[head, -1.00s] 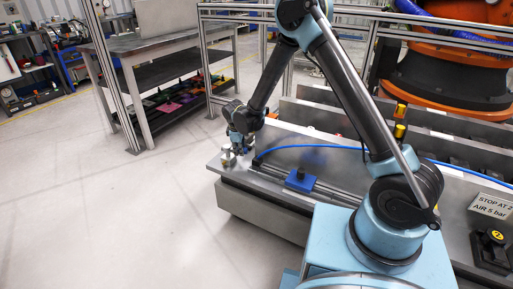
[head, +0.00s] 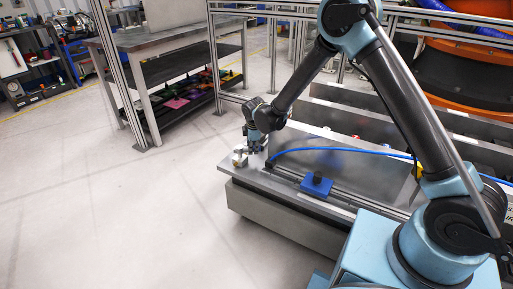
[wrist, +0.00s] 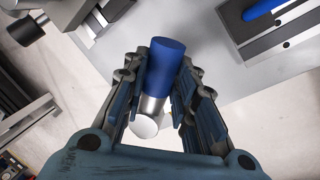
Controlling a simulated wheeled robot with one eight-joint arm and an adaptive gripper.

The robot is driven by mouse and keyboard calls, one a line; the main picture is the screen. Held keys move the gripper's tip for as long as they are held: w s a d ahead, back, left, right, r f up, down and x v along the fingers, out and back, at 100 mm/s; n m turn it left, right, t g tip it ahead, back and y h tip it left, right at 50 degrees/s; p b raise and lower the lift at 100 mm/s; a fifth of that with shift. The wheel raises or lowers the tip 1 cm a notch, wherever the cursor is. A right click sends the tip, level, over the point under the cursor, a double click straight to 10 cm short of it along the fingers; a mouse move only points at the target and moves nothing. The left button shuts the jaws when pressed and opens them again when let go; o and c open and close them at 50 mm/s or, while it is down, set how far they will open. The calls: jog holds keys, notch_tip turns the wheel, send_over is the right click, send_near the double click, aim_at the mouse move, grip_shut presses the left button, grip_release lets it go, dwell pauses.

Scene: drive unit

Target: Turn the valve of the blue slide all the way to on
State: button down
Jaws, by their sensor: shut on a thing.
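My gripper (wrist: 157,85) is closed around a blue cylindrical handle (wrist: 165,62) with a silver metal end (wrist: 147,122), with one finger on each side. This looks like the valve's lever; how far it is turned cannot be told. In the head view my gripper (head: 256,148) is low over the far left corner of the grey drive unit and hides most of the valve. A small pale fitting (head: 240,158) shows just left of it. The blue slide (head: 316,184), a block with a black knob, sits on its rail (head: 345,196) to the right.
A blue hose (head: 345,150) runs along the unit's top behind the rail. Metal panels stand behind it (head: 340,115). A workbench (head: 170,38) stands at the back left. The floor (head: 110,200) left of the unit is clear.

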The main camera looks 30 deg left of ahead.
jog(key=shift+s, duration=0.1)
jog(key=c, duration=1.3)
grip_release()
jog(key=v, duration=1.2)
